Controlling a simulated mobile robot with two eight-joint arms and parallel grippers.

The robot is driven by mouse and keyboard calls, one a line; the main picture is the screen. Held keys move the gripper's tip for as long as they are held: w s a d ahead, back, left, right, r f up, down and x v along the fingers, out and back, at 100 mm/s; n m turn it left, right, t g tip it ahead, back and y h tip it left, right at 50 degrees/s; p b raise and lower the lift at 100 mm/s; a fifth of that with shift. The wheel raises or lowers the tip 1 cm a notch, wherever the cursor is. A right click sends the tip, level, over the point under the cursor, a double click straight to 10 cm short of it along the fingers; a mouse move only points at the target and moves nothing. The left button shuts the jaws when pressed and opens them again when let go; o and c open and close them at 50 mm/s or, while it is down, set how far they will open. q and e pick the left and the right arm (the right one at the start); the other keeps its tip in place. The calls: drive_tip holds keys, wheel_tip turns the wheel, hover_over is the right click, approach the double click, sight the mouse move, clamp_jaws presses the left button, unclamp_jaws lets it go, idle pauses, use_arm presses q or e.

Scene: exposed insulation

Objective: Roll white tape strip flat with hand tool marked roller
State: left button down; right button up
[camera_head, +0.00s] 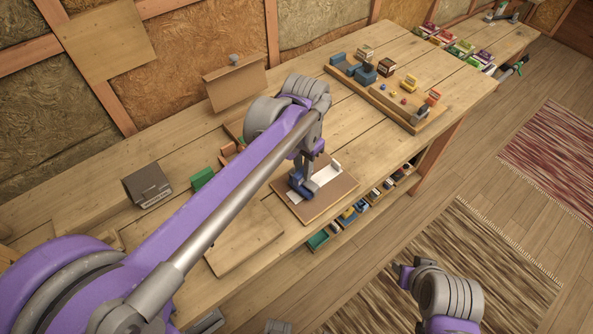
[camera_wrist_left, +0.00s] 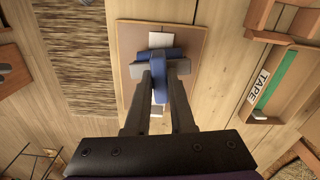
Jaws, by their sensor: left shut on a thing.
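My left gripper (camera_head: 303,183) reaches down over the brown board (camera_head: 322,206) on the workbench. It is shut on a blue and grey hand tool (camera_wrist_left: 162,72), taken to be the roller; its marking is not readable. The tool is at the board, but I cannot tell whether it presses on it. A white strip (camera_head: 326,175) lies on the board, partly hidden by gripper and tool. In the left wrist view the strip (camera_wrist_left: 160,39) shows beyond the tool, with a small pale end nearer the fingers. Part of my right arm shows at lower right; its fingers are unclear.
A wooden tray marked TAPE (camera_wrist_left: 257,88) holds a green piece beside the board. A grey-brown box (camera_head: 148,186) and a green block (camera_head: 202,178) stand left. A board of small blocks (camera_head: 385,98) lies farther right. A shelf below the bench holds coloured items.

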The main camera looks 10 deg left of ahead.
sight(293, 176)
use_arm(q)
drive_tip(key=shift+w+d, duration=2.7)
drive_tip(key=shift+w, duration=0.75)
drive_tip(key=shift+s+a+f, duration=0.1)
drive_tip(key=shift+s+a, duration=0.7)
drive_tip(key=shift+s, duration=0.2)
drive_tip(key=shift+s+a, duration=0.75)
drive_tip(key=shift+s, duration=0.3)
drive_tip(key=shift+s+a+f, duration=0.1)
drive_tip(key=shift+s+a, duration=0.7)
drive_tip(key=shift+s, duration=0.2)
drive_tip(key=shift+s+a+r, duration=0.1)
drive_tip(key=shift+s+a, duration=0.55)
drive_tip(key=shift+s, duration=0.15)
drive_tip(key=shift+s+a+r, duration=0.1)
drive_tip(key=shift+s+a, duration=0.5)
drive_tip(key=shift+s, duration=0.2)
drive_tip(key=shift+w, duration=0.1)
